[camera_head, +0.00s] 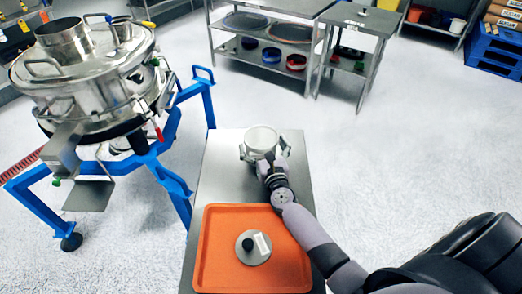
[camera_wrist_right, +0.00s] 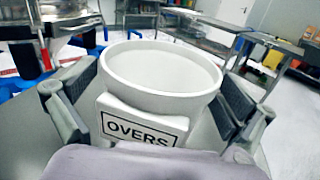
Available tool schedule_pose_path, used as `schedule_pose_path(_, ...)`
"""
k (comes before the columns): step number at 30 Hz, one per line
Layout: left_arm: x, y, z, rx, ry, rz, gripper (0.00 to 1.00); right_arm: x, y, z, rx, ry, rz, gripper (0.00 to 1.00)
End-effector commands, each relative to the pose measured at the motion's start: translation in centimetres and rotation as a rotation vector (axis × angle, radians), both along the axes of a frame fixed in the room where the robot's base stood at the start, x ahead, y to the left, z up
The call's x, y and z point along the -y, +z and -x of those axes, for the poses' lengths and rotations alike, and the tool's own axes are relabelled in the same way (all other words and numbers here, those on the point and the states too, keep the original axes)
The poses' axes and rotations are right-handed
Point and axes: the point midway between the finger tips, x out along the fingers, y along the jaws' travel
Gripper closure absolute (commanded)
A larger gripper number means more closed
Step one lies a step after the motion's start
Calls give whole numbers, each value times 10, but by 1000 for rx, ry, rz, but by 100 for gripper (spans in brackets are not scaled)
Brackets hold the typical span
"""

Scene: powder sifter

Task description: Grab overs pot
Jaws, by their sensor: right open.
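The overs pot (camera_head: 262,137) is a pale round pot standing on the far part of the steel table. In the right wrist view the pot (camera_wrist_right: 160,82) shows a wide open rim and an "OVERS" label on its near side. My right gripper (camera_head: 265,152) reaches it from the near side, with a finger at either side of the pot. In the right wrist view the fingers are spread, with the pot between them; a gap shows on the right side, and contact on the left is unclear. My left gripper is not in view.
An orange tray (camera_head: 212,270) lies on the near part of the table (camera_head: 225,165), holding a round metal lid-like piece (camera_head: 253,248). A steel sifter (camera_head: 85,75) on a blue frame (camera_head: 170,180) stands to the left. Shelves stand at the back; open floor lies right.

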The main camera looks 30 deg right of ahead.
Motion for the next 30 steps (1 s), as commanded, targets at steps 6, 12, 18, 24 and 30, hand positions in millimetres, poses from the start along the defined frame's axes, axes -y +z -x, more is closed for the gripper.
schedule_pose_path(6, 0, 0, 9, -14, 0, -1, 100, 2, 0, -7, -1, -1, 0, 0)
schedule_pose_path(12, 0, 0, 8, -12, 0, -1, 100, 2, 0, -7, 0, -1, 0, 7)
schedule_pose_path(18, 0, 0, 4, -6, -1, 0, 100, 2, 0, -7, 0, -1, 0, 20)
schedule_pose_path(24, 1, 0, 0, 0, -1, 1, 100, 2, 0, -7, 0, -1, 0, 33)
schedule_pose_path(30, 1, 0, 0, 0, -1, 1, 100, 2, 0, -7, 1, -1, 0, 43)
